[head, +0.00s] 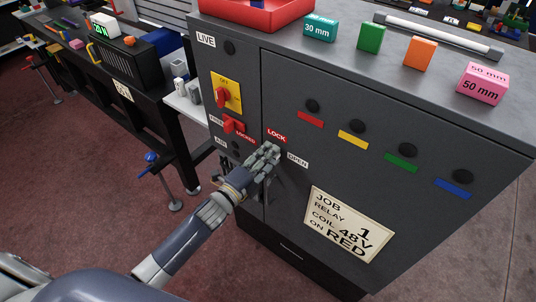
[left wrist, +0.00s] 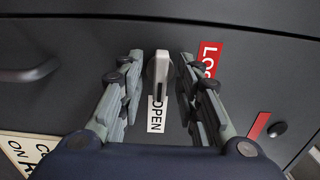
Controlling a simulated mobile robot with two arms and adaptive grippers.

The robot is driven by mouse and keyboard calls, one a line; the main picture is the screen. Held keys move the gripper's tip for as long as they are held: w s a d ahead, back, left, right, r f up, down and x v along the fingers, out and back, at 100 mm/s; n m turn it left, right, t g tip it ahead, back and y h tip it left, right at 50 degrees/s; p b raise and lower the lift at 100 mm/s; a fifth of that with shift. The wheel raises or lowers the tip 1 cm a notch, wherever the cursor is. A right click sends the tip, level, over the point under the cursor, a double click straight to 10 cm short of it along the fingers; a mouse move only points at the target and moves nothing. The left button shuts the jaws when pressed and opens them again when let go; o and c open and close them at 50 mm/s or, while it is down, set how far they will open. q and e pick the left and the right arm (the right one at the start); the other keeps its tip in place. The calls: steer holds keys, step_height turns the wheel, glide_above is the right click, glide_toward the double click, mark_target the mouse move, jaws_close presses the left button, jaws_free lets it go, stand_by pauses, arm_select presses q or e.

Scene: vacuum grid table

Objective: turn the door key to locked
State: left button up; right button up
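The door key (left wrist: 161,68) shows as a pale grey piece in the left wrist view, on the dark cabinet door. Its lower end overlaps the white OPEN label (left wrist: 155,118); the red LOCK label (left wrist: 210,58) is to its right, partly cut by a finger. My left gripper (left wrist: 160,60) is open, with one finger on each side of the key and gaps visible between. In the head view my left gripper (head: 268,152) is at the door between the LOCK label (head: 277,135) and the OPEN label (head: 298,162), hiding the key. My right gripper is not in view.
The grey cabinet (head: 340,95) carries a red switch (head: 232,124) and a yellow-backed switch (head: 224,95) left of my gripper. Black knobs and coloured strips are to the right, above a JOB card (head: 347,225). A dark handle (left wrist: 30,72) is left of the key in the wrist view.

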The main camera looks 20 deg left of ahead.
arm_select(q)
steer(key=shift+w, duration=0.1)
steer(key=shift+c, duration=0.6)
jaws_close()
steer(key=shift+r+n+p, duration=0.15)
steer(key=shift+n+p, duration=0.5)
steer(key=shift+n, duration=3.85)
steer(key=shift+r+n+p, duration=0.15)
steer(key=shift+n+p, duration=0.45)
steer(key=shift+n, duration=3.9)
